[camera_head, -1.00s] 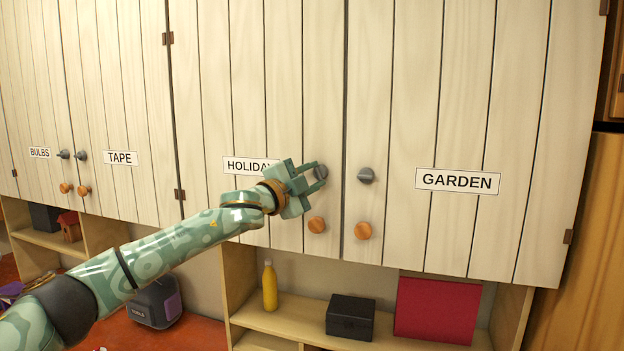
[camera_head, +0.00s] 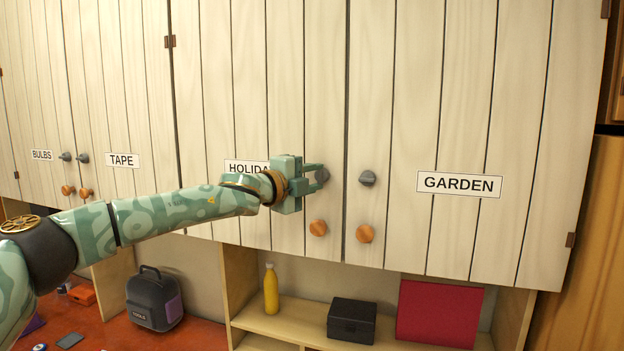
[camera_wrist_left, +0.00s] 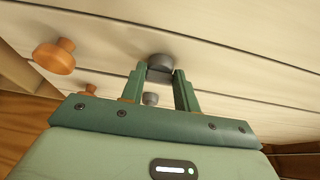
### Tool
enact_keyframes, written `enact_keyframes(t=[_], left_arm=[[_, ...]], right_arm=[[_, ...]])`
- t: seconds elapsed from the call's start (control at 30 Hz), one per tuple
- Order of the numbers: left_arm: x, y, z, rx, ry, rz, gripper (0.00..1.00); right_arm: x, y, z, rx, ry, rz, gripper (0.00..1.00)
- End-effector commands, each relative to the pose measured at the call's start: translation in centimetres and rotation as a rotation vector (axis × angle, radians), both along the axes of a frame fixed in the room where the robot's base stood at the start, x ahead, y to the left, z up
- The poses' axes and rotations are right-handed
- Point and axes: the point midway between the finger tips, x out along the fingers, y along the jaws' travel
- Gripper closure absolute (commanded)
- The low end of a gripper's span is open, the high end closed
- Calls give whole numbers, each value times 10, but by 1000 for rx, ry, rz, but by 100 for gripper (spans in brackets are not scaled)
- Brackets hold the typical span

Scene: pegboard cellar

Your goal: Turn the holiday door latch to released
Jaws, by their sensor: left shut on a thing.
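The holiday door (camera_head: 225,90) is a pale plank cupboard door, closed, its HOLIDAY label (camera_head: 246,168) partly covered by my left gripper (camera_head: 318,174). The grey holiday latch (camera_head: 324,175) is near the door's right edge, above a round wooden knob (camera_head: 318,228). My left gripper is shut on the latch, one finger on each side. In the left wrist view the latch (camera_wrist_left: 161,62) sits between the fingertips, and the wooden knob (camera_wrist_left: 55,57) is to the left. The fingers partly hide the latch, so its exact angle is hard to tell. My right gripper is not in view.
The closed GARDEN door (camera_head: 460,110) is to the right, with its own grey latch (camera_head: 367,178) and wooden knob (camera_head: 364,234). Below are shelves with a yellow bottle (camera_head: 271,290), a black box (camera_head: 351,320) and a red panel (camera_head: 440,312). A dark bag (camera_head: 155,298) stands lower left.

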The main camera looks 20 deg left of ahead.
Motion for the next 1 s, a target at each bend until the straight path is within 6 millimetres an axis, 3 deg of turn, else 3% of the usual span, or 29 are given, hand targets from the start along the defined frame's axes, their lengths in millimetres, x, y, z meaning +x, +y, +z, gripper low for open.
enact_keyframes(t=[0.2, 0.23, 0.3, 0.7, 0.87, 1.0], left_arm=[[0, -1, 0, 3, -1, -1, 92], [0, -1, 0, 3, -1, -1, 66], [0, -1, 0, 3, -1, -1, 47], [-7, 4, -1, 0, -1, 0, 47], [-34, 17, -2, 0, -2, 0, 47], [-71, 33, -2, 0, -2, 0, 47]], right_arm=[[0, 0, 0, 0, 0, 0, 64], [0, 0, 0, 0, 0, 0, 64], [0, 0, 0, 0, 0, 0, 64], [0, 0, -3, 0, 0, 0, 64], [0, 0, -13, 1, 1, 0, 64], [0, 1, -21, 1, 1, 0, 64]])
